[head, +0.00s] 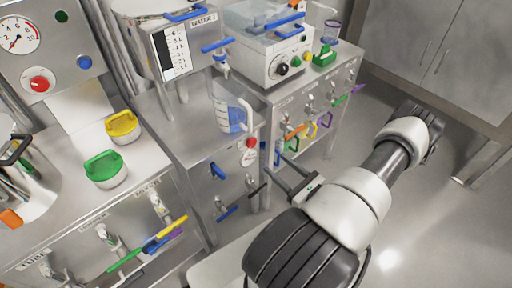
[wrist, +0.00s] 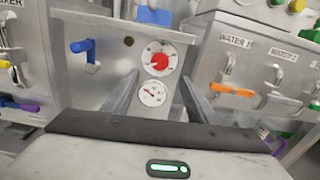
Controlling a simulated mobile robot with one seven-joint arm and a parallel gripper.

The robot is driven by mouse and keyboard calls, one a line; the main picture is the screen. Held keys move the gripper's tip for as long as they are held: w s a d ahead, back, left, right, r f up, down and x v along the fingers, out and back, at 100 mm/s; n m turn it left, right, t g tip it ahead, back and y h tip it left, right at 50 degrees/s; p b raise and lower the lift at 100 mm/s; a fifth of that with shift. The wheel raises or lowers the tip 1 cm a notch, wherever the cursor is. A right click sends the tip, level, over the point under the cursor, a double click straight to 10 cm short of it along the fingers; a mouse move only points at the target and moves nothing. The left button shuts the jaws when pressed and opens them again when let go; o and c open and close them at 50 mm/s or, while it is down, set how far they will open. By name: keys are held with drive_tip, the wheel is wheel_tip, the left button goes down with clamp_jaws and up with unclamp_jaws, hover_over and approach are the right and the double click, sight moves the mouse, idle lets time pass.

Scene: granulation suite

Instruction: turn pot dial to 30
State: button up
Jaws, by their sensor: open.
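A red dial with a white scale (wrist: 159,60) is on the front of a steel cabinet, centred ahead of my gripper in the wrist view; it also shows in the head view (head: 251,143). I see no label naming it the pot dial, and its setting is too small to read. A round white gauge (wrist: 152,94) sits just below it. My gripper (head: 275,162) is open and empty, pointing at this panel. In the wrist view its fingers (wrist: 160,80) stand left and right of the dial and gauge, apparently short of the panel.
A blue-handled valve (wrist: 84,48) is left of the dial. Orange-handled valve (wrist: 232,90) is on the cabinet to the right. A jug of blue liquid (head: 232,113) stands above the panel. Another red dial (head: 40,84) is at far left. Open floor lies at right.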

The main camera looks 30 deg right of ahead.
sight(253, 144)
drive_tip(key=w, duration=0.4)
drive_tip(key=w+a, duration=0.1)
drive_tip(key=w, duration=0.3)
drive_tip(key=w+b, duration=0.1)
drive_tip(key=w, duration=0.3)
drive_tip(key=shift+a, duration=0.35)
drive_tip(key=c, duration=1.1)
